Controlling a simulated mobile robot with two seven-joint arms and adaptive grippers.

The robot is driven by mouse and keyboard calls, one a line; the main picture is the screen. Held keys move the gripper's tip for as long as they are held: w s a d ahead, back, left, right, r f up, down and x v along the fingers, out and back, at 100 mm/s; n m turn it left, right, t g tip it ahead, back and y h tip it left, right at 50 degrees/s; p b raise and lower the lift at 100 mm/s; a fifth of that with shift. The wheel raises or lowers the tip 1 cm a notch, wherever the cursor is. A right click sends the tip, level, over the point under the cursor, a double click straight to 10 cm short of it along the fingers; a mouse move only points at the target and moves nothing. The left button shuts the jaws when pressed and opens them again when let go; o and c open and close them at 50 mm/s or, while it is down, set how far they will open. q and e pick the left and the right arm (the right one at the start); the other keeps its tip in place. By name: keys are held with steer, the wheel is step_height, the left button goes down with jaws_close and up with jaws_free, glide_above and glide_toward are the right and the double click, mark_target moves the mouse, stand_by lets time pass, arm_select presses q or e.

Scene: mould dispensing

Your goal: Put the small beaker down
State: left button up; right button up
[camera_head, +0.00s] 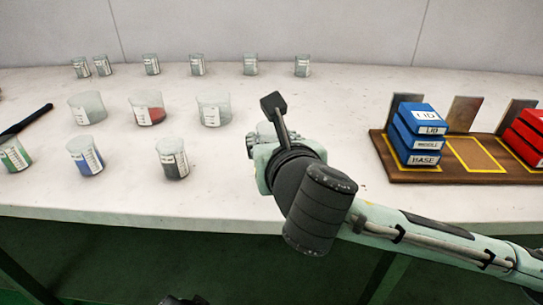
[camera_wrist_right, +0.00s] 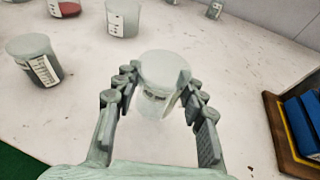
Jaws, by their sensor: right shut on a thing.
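The small beaker (camera_wrist_right: 163,72) is clear and shows between the fingers of my right gripper (camera_wrist_right: 157,92) in the right wrist view. The fingers are shut on its sides and it looks upright. In the head view, my right gripper (camera_head: 268,140) is over the middle of the table, and its wrist hides most of the beaker. I cannot tell whether the beaker's base touches the table. My left gripper is not in view.
Large beakers stand to the left, including a clear one (camera_head: 214,110) and one with red contents (camera_head: 147,108). A dark-filled beaker (camera_head: 172,158) is nearer. Small beakers (camera_head: 250,64) line the back. A wooden board (camera_head: 411,176) with blue mould blocks (camera_head: 420,137) is right.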

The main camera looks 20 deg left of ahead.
step_height(320, 180, down, 3)
steer(key=shift+r, duration=0.1)
steer(key=shift+f, duration=0.45)
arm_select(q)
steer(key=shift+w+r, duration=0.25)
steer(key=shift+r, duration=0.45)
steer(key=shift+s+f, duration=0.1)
arm_select(e)
steer(key=shift+f, duration=0.1)
steer(key=o, duration=1.2)
steer(key=shift+c, duration=0.2)
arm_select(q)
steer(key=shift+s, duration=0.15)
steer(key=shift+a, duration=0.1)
